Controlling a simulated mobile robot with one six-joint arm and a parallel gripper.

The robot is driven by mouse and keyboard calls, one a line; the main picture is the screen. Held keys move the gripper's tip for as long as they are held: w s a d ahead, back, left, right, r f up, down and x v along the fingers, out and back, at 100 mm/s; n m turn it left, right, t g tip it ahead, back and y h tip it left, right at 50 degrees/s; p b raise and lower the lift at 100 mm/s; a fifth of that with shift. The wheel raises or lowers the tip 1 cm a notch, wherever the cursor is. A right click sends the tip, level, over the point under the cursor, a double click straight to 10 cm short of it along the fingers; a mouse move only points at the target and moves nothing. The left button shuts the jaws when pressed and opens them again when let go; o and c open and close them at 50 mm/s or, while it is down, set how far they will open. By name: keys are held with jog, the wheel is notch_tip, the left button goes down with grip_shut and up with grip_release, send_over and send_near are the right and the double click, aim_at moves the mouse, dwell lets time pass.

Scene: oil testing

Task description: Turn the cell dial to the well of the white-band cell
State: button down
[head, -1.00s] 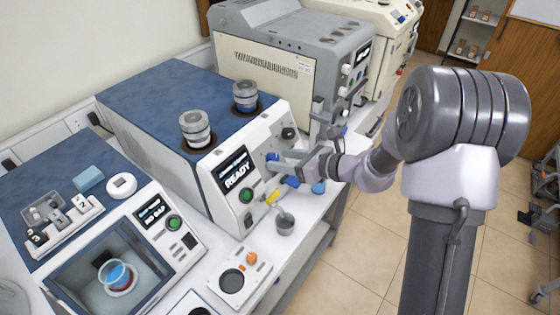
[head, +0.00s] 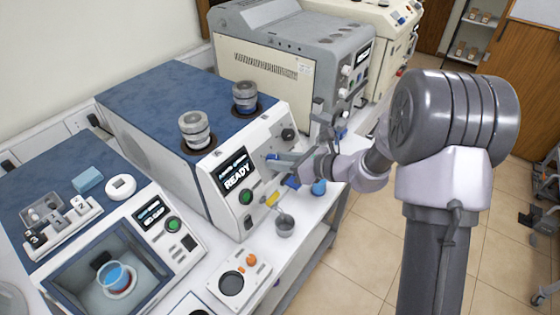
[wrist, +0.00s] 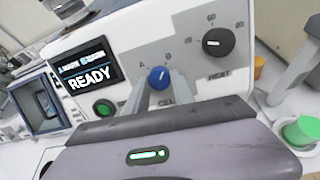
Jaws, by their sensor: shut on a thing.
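The cell dial is a small blue knob (wrist: 159,77) on the pale front panel, with the letters A on its left and B on its right. My gripper (wrist: 159,88) is shut on it, one finger on each side; it also shows against the panel in the head view (head: 277,169). The dial's pointer is too small to read. Two capped grey cells stand in wells on the blue top: a near one (head: 195,129) with a pale band and a far one (head: 245,97). The screen (wrist: 86,70) reads READY.
A black heat knob (wrist: 218,42) sits right of the dial, and a green button (wrist: 105,108) sits left of it. A grey cup (head: 284,226) stands on the bench below my gripper. A grey machine (head: 265,70) stands beyond.

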jog(key=shift+f, duration=0.1)
jog(key=n+b, duration=0.7)
jog(key=b, duration=0.2)
jog(key=n+b, duration=0.8)
jog(key=b, duration=0.2)
jog(key=shift+g+h+b, duration=0.3)
jog(key=shift+h, duration=0.1)
jog(key=shift+r+n, duration=0.25)
jog(key=shift+n, duration=0.25)
jog(key=c, duration=1.1)
grip_release()
